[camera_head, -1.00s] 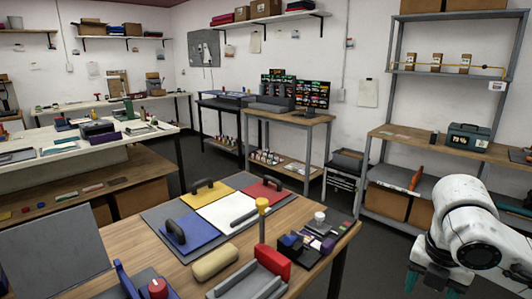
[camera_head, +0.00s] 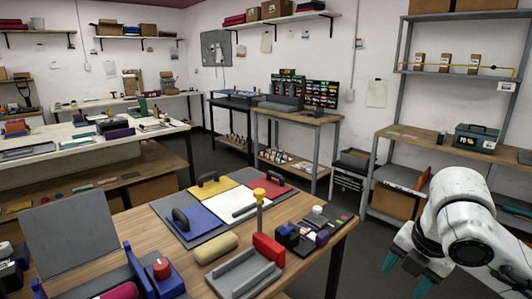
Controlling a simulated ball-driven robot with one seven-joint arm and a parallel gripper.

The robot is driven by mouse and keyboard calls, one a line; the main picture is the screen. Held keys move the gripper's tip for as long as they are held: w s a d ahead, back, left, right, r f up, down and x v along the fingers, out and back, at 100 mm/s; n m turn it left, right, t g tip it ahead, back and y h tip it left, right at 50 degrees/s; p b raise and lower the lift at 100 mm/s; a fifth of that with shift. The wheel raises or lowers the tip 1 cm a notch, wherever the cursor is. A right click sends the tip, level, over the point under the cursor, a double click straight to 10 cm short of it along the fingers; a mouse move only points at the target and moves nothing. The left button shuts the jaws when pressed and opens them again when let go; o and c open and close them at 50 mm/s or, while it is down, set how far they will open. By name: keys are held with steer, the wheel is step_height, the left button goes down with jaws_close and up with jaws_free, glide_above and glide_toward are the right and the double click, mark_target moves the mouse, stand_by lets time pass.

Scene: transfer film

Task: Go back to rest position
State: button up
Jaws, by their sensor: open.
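My gripper (camera_head: 403,266) shows at the lower right on the end of my white arm. Its two teal-tipped fingers stand apart with nothing visible between them. It is over the floor, to the right of the wooden table (camera_head: 150,235) and clear of it. Black handles stand on some of these.
A beige roller (camera_head: 215,247), a grey tray (camera_head: 245,277) with a red block (camera_head: 268,249) and a yellow-topped post (camera_head: 259,205) stand near the table's front. Dark floor lies between table and shelves.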

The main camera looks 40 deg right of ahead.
steer(key=w+a+r+m+t+y, duration=0.1)
steer(key=w+a+r+m+t, duration=0.15)
steer(key=w+a, duration=0.5)
steer(key=w+a+f+m+t+y, duration=0.3)
steer(key=w+a+f+m, duration=0.4)
steer(key=a, duration=0.3)
steer(key=s+a+f+m+g, duration=0.25)
steer(key=s+f, duration=0.25)
steer(key=f, duration=0.3)
steer(key=s+a+f+m+g, duration=0.1)
steer(key=s+a+f+m, duration=0.3)
steer(key=f, duration=0.3)
steer(key=s+d+f+m+g+h, duration=0.2)
steer(key=s+f, duration=0.6)
steer(key=s, duration=0.5)
steer(key=shift+d+m+g+h, duration=0.4)
steer(key=shift+d+g, duration=0.3)
steer(key=shift+d, duration=0.2)
